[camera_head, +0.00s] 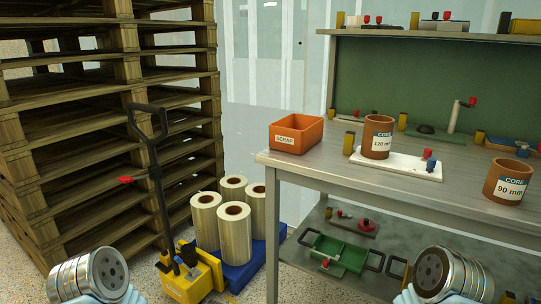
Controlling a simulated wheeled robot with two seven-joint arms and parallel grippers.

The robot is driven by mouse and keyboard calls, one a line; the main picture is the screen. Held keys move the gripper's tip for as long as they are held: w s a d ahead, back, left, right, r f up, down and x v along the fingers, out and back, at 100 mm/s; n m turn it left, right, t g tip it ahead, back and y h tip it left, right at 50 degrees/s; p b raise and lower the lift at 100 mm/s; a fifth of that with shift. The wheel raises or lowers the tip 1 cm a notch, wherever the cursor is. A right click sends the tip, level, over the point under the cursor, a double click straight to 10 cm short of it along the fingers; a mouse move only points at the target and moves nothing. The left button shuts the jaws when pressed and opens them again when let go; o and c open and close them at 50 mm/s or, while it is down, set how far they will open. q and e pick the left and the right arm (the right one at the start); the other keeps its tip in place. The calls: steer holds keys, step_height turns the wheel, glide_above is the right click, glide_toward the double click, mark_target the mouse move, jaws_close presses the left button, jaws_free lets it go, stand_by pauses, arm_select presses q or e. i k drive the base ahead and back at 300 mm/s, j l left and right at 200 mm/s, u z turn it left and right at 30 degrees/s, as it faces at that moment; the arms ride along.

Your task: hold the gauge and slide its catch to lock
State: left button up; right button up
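No part is clearly marked as the gauge. A white flat plate (404,166) lies on the workbench, with a small red and blue piece (430,161) at its right end that may be a catch; its position cannot be made out. A brown core (378,138) labelled 120 mm stands upright on the plate's left part. A second brown core (507,181) labelled 90 mm stands upright at the bench's right edge of view. Metal joints of my two arms show at the bottom left and bottom right, well short of the bench parts. No gripper fingers show.
The grey workbench (400,205) has an orange SCRAP bin (297,134) at its left corner. A green tray (341,254) lies on the lower shelf. A yellow pallet truck (190,282) carrying several film rolls (235,234) and stacked wooden pallets (100,150) stand left.

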mark_target(427, 154)
steer(key=i+z, duration=0.55)
steer(key=z, duration=0.15)
steer(key=i+j+z, duration=0.25)
steer(key=j+z, duration=0.2)
